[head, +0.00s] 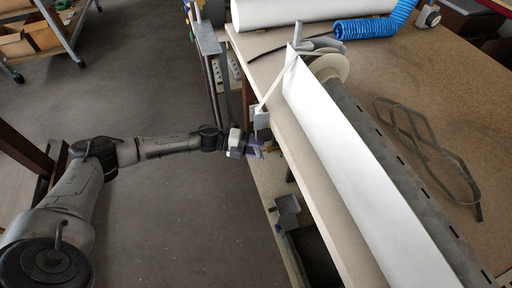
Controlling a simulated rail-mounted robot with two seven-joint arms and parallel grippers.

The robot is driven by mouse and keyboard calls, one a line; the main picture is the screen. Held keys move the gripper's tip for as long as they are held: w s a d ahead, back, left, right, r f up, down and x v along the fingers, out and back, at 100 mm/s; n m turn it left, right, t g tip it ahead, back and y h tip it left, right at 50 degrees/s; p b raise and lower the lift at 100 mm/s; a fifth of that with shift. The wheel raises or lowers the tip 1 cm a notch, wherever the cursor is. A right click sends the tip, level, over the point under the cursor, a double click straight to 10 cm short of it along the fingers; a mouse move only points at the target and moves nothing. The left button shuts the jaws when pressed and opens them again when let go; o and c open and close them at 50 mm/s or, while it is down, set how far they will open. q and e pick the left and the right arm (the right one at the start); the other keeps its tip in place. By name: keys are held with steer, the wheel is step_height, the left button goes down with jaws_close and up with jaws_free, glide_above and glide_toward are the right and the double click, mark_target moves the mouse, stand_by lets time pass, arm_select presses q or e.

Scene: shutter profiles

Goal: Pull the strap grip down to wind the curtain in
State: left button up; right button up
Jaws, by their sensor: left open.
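A pale strap (277,84) runs from the far end of the long white profile down over the near table edge. A small grey block (262,119), which looks like the strap grip, hangs at its lower end beside that edge. My left gripper (257,149) reaches in from the left, open, just below the block in the picture; I cannot tell whether they touch. Its purplish fingertips show no object between them. Behind the white profile (345,160) lies a grey slatted roll (390,165) with a cream disc (330,67) at its end. My right gripper is out of view.
The workbench (440,105) holds a looped grey band (425,140), a blue coiled hose (366,29) and a white roll (300,10). A grey bracket (287,208) sits below the table edge. The floor (160,90) left of the bench is open; a shelf cart (42,35) stands beyond.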

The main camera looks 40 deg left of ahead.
arm_select(q)
steer(key=shift+c, duration=0.2)
jaws_close()
stand_by(0.3)
